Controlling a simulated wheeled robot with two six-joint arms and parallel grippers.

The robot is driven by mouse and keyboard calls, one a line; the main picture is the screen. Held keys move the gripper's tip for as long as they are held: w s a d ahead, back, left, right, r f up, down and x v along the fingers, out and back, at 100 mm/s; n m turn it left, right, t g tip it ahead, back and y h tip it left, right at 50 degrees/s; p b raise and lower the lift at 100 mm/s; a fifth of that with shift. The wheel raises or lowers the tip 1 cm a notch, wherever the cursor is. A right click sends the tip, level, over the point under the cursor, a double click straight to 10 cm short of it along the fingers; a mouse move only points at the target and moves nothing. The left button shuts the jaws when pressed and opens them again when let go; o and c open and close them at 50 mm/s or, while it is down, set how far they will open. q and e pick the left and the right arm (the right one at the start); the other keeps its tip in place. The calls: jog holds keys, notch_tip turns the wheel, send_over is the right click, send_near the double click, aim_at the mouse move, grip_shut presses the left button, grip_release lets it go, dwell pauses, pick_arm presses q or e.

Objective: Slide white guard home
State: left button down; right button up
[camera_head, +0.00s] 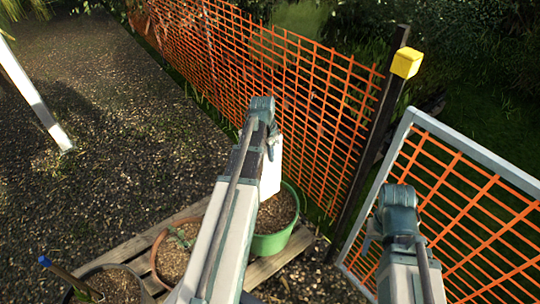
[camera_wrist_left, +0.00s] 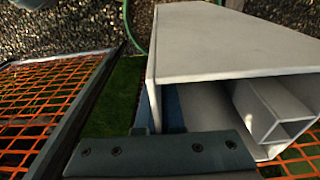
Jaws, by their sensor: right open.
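The white guard (camera_head: 270,167) hangs at the front of my left gripper (camera_head: 272,143) in the head view, above the rim of a green pot (camera_head: 276,243). In the left wrist view the guard (camera_wrist_left: 230,45) is a large, pale, hollow piece, with smaller square channels (camera_wrist_left: 272,108) showing at its open end. The left gripper's bluish fingers (camera_wrist_left: 160,112) meet the guard's near wall edge and appear shut on it. My right gripper (camera_head: 398,200) is open and empty, in front of a mesh panel; its fingertips are mostly hidden.
An orange mesh fence (camera_head: 262,75) runs behind the pots to a dark post (camera_head: 370,140) with a yellow cap (camera_head: 406,62). A grey-framed mesh panel (camera_head: 480,150) stands right. Brown pots (camera_head: 172,255) sit on a wooden pallet (camera_head: 262,270). Gravel at left is mostly clear.

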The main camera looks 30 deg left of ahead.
pick_arm(q)
jog(key=shift+f, duration=0.2)
jog(key=b, duration=0.7)
send_over(270, 179)
jog(key=shift+w+f, duration=0.1)
jog(key=shift+f, duration=3.4)
jog(key=shift+f+b, duration=0.1)
jog(key=shift+b, duration=0.25)
jog(key=shift+f+b, duration=3.15)
jog(key=shift+f, duration=0.05)
jog(key=c, duration=1)
grip_release()
jog(key=shift+o, duration=0.2)
jog(key=shift+r, duration=0.1)
jog(key=r+p, duration=0.4)
jog(key=s+r+p, duration=0.1)
jog(key=r+p, duration=0.8)
jog(key=shift+s+a+r+p, duration=0.25)
jog(key=shift+a+r+p, duration=0.1)
jog(key=shift+p, duration=0.05)
